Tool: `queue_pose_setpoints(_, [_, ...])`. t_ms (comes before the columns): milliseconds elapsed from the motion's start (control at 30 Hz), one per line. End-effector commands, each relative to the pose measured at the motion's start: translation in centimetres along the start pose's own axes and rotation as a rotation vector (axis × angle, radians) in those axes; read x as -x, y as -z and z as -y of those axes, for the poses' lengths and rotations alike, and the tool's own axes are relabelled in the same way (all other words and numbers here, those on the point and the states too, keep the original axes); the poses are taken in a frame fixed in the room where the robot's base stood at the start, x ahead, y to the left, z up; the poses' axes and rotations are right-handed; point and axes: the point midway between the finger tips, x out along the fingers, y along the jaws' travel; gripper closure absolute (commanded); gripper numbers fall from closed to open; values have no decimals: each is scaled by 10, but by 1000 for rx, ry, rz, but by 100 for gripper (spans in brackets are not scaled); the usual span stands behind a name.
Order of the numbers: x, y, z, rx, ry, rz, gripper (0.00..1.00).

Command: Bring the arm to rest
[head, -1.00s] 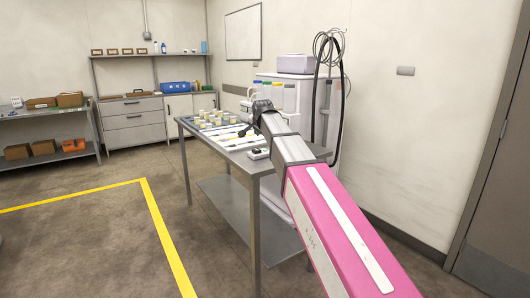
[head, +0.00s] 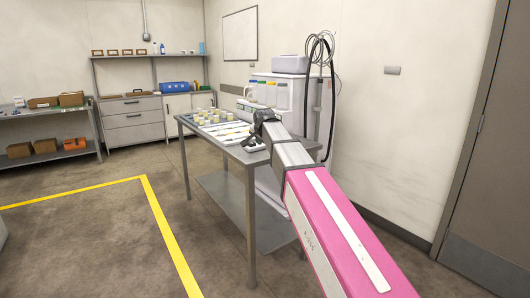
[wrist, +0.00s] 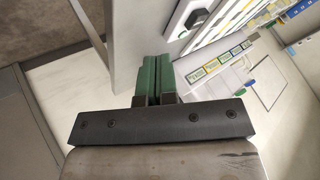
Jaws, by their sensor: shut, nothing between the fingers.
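My gripper (wrist: 153,75) shows in the wrist view with its two green fingers shut against each other and nothing between them. In the head view my pink and grey arm reaches forward from the lower right, and the dark gripper end (head: 258,126) is over the near right part of the steel table (head: 236,156). A small white and dark device (head: 255,145) lies on the table close by the gripper. It also shows in the wrist view (wrist: 190,19), to the right of the fingers. The gripper appears apart from it.
Several small cups (head: 212,117) and white trays (head: 226,132) stand on the table. A white machine (head: 290,98) with bottles and a hose stands behind it. A yellow line (head: 170,240) marks the open floor at left. Shelving (head: 45,132) and drawers (head: 133,120) line the back.

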Motion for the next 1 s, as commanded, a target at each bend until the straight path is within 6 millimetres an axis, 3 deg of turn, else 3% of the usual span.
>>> queue_pose_setpoints(267, [-23,-27,-57,65,-63,49,100])
queue_pose_setpoints(367, [-33,-40,-87,99,-95,78,100])
queue_pose_setpoints(467, [-44,-60,-125,142,-133,118,100])
queue_pose_setpoints(700, [-65,-121,-237,272,-230,257,100])
queue_pose_setpoints(1000, [-63,-203,-364,421,-306,461,100])
